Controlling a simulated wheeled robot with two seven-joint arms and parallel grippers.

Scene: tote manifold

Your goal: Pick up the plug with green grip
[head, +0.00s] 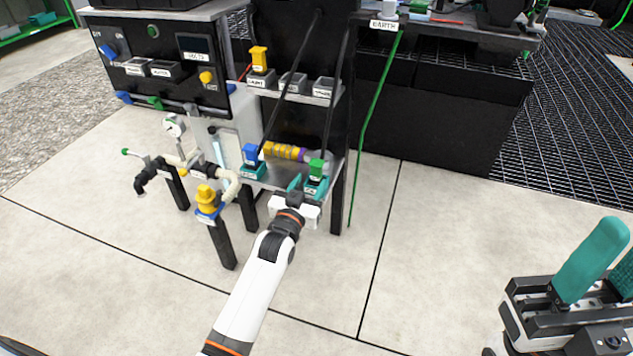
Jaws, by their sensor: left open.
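The plug with green grip (316,168) stands upright at the front right of the rig's low shelf, with a black cable rising from it. My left gripper (304,185) is open at the shelf's front edge, its teal fingertips close to the foot of this plug. I cannot tell whether the plug is between the fingers or whether they touch it. A plug with blue grip (250,154) stands further left on the same shelf, also with a black cable. My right gripper (598,268) is at the lower right, partly cut off, with its teal fingers apart and empty.
A yellow-and-purple cylinder (284,151) lies behind the plugs. A yellow valve (206,196) on a post and pipes stand left of the shelf. A green rod (377,115) leans at the right. Open floor (450,240) lies right of the rig.

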